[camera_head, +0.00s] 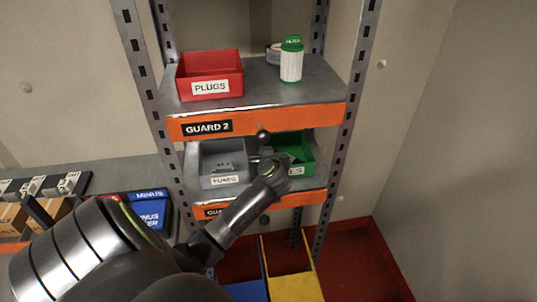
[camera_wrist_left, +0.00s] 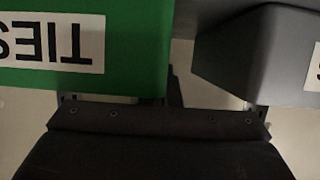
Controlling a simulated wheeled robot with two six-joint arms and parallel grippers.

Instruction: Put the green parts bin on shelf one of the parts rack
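The green parts bin (camera_head: 305,147) sits at the right of the rack's lower visible shelf, its left side partly hidden by my left arm. The left wrist view shows its front (camera_wrist_left: 135,20) upside down, with a TIES label (camera_wrist_left: 52,42). The lower shelf's orange edge (camera_head: 311,198) has a sign partly hidden, reading "GUA". My left gripper (camera_head: 262,158) is at this shelf, between the green bin and a grey bin. In the left wrist view a dark finger (camera_wrist_left: 173,85) is close to the green bin's side wall; contact is unclear. My right gripper is not in view.
The grey bin (camera_head: 207,176) stands left of the green one. The upper shelf (camera_head: 265,92), marked GUARD 2, holds a red PLUGS bin (camera_head: 209,77) and a green-capped white bottle (camera_head: 291,63).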

